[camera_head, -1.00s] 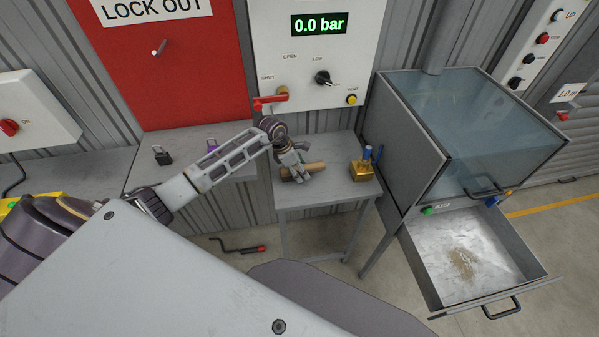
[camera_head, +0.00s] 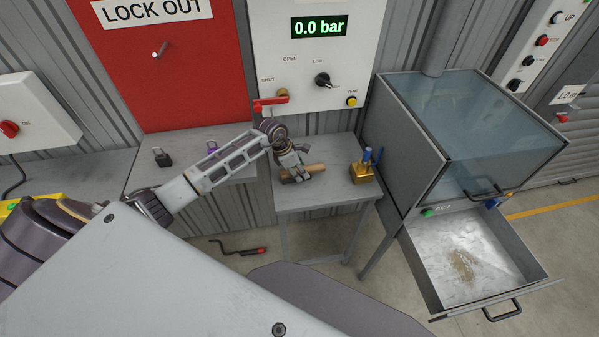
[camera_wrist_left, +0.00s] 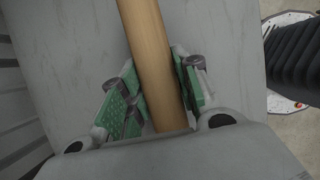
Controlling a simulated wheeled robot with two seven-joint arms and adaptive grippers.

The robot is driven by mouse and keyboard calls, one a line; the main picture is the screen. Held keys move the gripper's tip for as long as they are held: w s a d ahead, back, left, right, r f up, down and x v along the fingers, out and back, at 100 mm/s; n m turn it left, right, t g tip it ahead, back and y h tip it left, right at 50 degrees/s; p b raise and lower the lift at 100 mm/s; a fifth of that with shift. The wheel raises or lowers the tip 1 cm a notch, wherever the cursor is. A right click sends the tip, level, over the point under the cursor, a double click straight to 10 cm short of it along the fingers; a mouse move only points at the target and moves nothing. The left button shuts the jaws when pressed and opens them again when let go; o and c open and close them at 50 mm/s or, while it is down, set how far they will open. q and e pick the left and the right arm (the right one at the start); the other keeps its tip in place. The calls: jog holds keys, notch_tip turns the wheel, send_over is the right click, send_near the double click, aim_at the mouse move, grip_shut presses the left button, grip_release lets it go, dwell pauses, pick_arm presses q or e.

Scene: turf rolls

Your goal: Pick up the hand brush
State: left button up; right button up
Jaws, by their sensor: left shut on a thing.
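The hand brush shows as a tan wooden handle (camera_head: 315,168) lying at the small grey table (camera_head: 330,196). My left gripper (camera_head: 300,174) is over the handle, with its fingers around it. In the left wrist view the handle (camera_wrist_left: 150,60) runs between the green finger pads of my left gripper (camera_wrist_left: 158,102), which is shut on it. The bristle end is hard to make out behind the gripper. I cannot tell whether the brush is touching the table. My right gripper is not in view.
A brass block (camera_head: 362,174) with a blue pin stands right of the brush. A glass-topped cabinet (camera_head: 410,150) with an open drawer (camera_head: 490,285) is at the right. Padlocks (camera_head: 161,157) lie on the left shelf. A crank handle (camera_head: 240,249) lies on the floor.

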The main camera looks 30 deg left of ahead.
pick_arm(q)
jog(key=shift+r, duration=0.2)
jog(key=shift+r+p, duration=0.1)
jog(key=shift+p, duration=0.2)
notch_tip(320, 180, up, 10)
jog(key=shift+f+b, duration=0.1)
jog(key=shift+b, duration=0.8)
jog(key=o, duration=0.4)
jog(key=shift+c, duration=1.1)
jog(key=shift+d, duration=0.1)
